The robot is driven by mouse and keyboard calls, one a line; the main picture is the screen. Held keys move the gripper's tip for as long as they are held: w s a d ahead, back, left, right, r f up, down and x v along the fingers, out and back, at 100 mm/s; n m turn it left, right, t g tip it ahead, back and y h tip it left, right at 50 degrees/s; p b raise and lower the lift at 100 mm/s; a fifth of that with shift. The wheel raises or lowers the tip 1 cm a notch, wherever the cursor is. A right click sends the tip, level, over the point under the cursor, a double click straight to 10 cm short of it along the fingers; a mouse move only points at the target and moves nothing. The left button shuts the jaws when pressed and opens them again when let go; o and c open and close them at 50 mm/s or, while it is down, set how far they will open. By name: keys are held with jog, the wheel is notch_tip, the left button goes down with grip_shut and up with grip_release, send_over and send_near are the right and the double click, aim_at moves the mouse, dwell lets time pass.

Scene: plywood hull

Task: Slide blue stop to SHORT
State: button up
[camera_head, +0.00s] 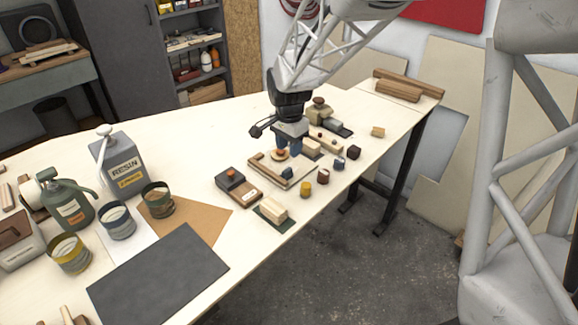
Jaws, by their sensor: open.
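A small blue block (287,173), which looks like the blue stop, sits on a pale wooden board with raised edges (262,172) on the table. It is near the board's right front side. Any SHORT mark is too small to read. My gripper (289,154) points down over the back part of this board, behind the blue stop. Its blue fingers are apart and I see nothing held in them. A round tan piece with an orange centre (281,156) is just beside the fingers. I cannot tell whether the fingers touch anything.
Small coloured blocks, such as a yellow one (306,189) and a dark red one (323,177), stand right of the board. A dark-topped wooden block (239,187) is at its left and a pale block (273,210) in front. Cans and a resin container (122,165) stand farther left.

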aim_at(289, 168)
jog(key=shift+f, duration=3.85)
grip_shut()
